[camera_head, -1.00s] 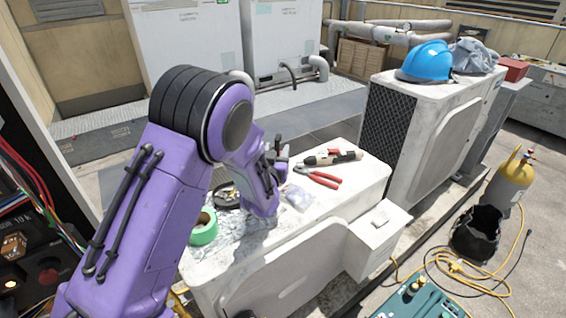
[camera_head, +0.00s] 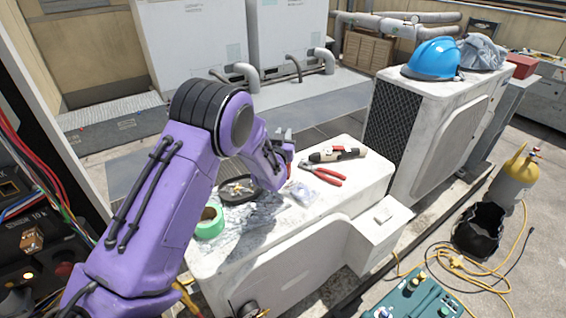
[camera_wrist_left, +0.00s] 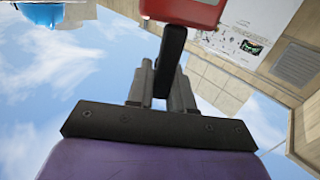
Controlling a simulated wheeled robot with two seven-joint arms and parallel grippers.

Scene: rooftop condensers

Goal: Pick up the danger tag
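My left gripper (camera_head: 283,135) is above the far edge of the near condenser's top (camera_head: 330,197). In the left wrist view, its two grey fingers (camera_wrist_left: 161,85) stand a little apart with a black strap-like piece between them. That piece leads up to a red thing with a pale edge, which I take for the danger tag (camera_wrist_left: 185,10); the frame cuts it off and no lettering is readable. It looks held by the black piece. My right gripper is not in view.
On the condenser top lie red-handled pliers (camera_head: 322,174), a beige tool (camera_head: 325,155), a dark dish (camera_head: 240,189), a clear bag (camera_head: 304,194) and green tape (camera_head: 210,222). A second condenser (camera_head: 440,130) with a blue helmet (camera_head: 433,60) stands to the right.

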